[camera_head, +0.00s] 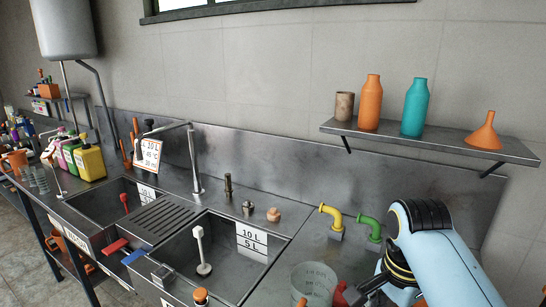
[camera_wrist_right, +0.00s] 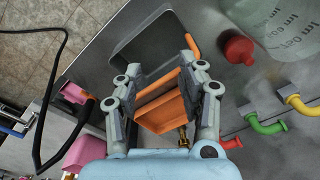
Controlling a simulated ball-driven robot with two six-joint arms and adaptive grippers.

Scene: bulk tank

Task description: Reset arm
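My right arm (camera_head: 440,255) comes in from the lower right in the head view, over the right end of the counter. An orange box-like thing (camera_wrist_right: 158,103) shows between and beyond the fingers. I see no clear grip on it, and part of it is hidden by the fingers. My left arm and left gripper are not in view.
A steel counter with a sink (camera_head: 205,262) and drainboard lies ahead. A clear measuring jug (camera_head: 313,282), yellow pipe (camera_head: 332,216) and green pipe (camera_head: 370,228) stand near my right arm. A wall shelf (camera_head: 430,141) holds bottles and an orange funnel (camera_head: 485,133).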

